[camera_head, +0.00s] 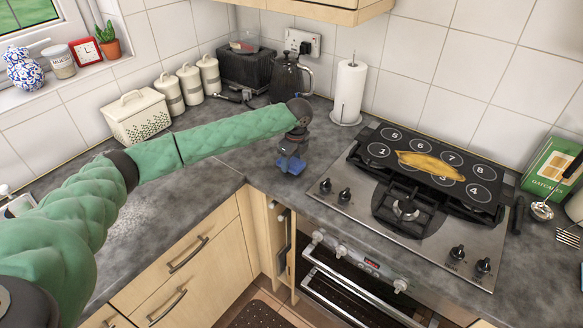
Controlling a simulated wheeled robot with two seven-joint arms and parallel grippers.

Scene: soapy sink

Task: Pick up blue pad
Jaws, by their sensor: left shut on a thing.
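The blue pad (290,166) is small and sits between the fingers of my left gripper (291,160), in the counter corner left of the hob. My left arm, in a green padded sleeve, reaches across from the left, with the gripper pointing down. The left gripper is shut on the blue pad, and its fingers hide part of it. I cannot tell whether the pad touches the counter or is just above it. My right gripper does not show.
The hob (330,205) with a numbered black board (400,142) and a yellow cloth (430,165) lies to the right. Behind stand a paper roll (349,92), a dark kettle (288,80) and a toaster (245,70). A white bread bin (137,118) and canisters (190,85) line the left wall.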

